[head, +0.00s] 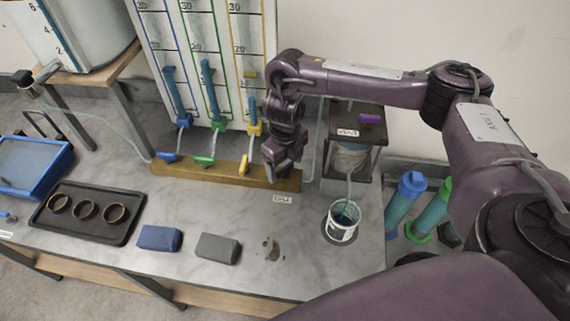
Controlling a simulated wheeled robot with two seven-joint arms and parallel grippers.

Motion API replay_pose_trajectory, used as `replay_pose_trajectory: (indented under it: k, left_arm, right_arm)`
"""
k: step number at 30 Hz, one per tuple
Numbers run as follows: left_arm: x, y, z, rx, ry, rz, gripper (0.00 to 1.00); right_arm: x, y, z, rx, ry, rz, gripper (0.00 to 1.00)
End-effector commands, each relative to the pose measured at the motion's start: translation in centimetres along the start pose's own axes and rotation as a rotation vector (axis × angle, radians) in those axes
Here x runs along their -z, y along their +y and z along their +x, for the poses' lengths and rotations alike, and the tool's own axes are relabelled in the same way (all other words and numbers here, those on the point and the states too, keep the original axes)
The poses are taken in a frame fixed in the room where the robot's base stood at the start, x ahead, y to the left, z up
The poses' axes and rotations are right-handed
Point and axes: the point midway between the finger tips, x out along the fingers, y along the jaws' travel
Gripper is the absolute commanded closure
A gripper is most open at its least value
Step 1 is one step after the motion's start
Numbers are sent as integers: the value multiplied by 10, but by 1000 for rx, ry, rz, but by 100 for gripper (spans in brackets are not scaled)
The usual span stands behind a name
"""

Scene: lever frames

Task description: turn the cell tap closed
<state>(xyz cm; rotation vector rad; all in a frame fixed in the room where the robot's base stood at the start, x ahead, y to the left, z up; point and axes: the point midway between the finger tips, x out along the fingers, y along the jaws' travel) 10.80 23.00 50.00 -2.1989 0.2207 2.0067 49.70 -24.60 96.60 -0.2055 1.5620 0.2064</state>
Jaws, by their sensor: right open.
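My right gripper (284,167) is open and points down at the right end of a wooden tap bar (215,172). I cannot tell whether it touches anything there. Blue (167,157), green (204,161) and yellow (244,167) tap levers stand along the bar, left of my gripper. A small white label (282,199), perhaps reading CELL, lies on the bench just in front of the bar's right end. Any tap beside that label is hidden by my gripper. A purple lever (370,119) sits on a dark stand at the right. My left gripper is not in view.
A measuring board (205,60) with coloured tubes rises behind the bar. A beaker (342,222) of dark liquid stands front right. Blue (160,238) and grey (217,248) blocks, a black tray (87,212) with rings and a blue tray (30,165) occupy the bench's left and front.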

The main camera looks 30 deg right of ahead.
Motion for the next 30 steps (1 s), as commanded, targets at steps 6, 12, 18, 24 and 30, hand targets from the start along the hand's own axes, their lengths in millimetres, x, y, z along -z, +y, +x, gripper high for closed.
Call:
replay_pose_trajectory:
  k: [6, 12, 18, 24, 30]
  left_arm:
    - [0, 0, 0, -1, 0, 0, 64]
    - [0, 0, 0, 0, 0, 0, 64]
    - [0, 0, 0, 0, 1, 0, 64]
    - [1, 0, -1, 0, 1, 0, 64]
    - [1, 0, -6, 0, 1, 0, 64]
  right_arm:
    - [0, 0, 1, 0, 0, 0, 25]
    - [0, 0, 1, 0, 0, 0, 46]
    - [0, 0, 1, 0, 0, 0, 70]
    - [0, 0, 0, 0, 0, 16, 70]
    - [0, 0, 0, 1, 1, 90, 70]
